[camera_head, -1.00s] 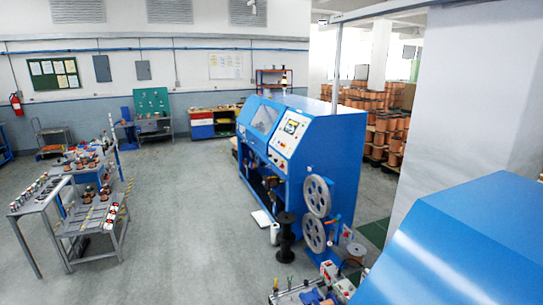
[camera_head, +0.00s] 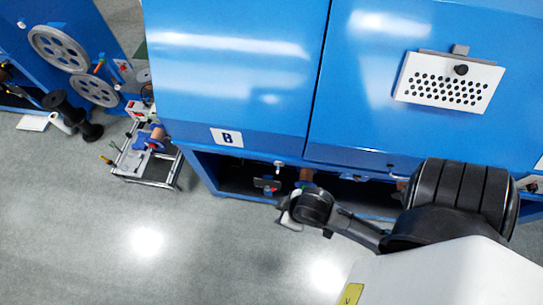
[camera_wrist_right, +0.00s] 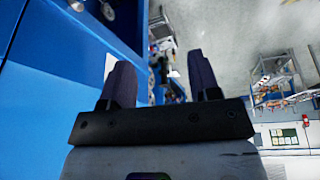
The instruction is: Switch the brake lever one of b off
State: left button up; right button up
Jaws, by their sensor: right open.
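The blue machine marked B (camera_head: 226,137) fills the upper part of the head view. Its low open bay holds small parts, among them a dark fitting with red and blue pieces (camera_head: 268,188) and a brownish cylinder (camera_head: 305,176). I cannot tell which part is the brake lever. My right gripper (camera_head: 287,209) is in front of this bay, partly hidden by my wrist. In the right wrist view the gripper (camera_wrist_right: 162,83) has its two dark fingers apart with nothing between them. The blue machine side (camera_wrist_right: 50,75) is left of the fingers. My left gripper is not in view.
A small wheeled cart (camera_head: 150,160) stands left of machine B. Another blue machine with grey wheels (camera_head: 60,47) and a black spool (camera_head: 75,112) are farther left. The grey floor before the bay is clear. A perforated white panel (camera_head: 450,82) sits on the machine's upper front.

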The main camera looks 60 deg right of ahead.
jog(key=w+a+f+m+y+b, duration=0.1)
jog(key=w+f+b, duration=0.3)
jog(key=f+b, duration=1.25)
jog(key=w+a+f+m+y+b, duration=0.1)
jog(key=w+f+b, duration=0.3)
jog(key=f+b, duration=1.25)
jog(key=w+a+f+y+b, duration=0.15)
jog(key=w+f+b, duration=0.6)
jog(key=f, duration=1.65)
jog(key=m+t+h+b, duration=0.7)
jog(key=m+h+b, duration=0.1)
jog(key=m+h, duration=1.05)
send_near(273, 190)
jog(key=b+x, duration=0.1)
jog(key=x, duration=0.2)
jog(key=f+b+x, duration=0.1)
jog(key=x, duration=0.3)
jog(key=b+x, duration=0.1)
jog(key=x, duration=0.2)
jog(key=shift+d+f, duration=0.25)
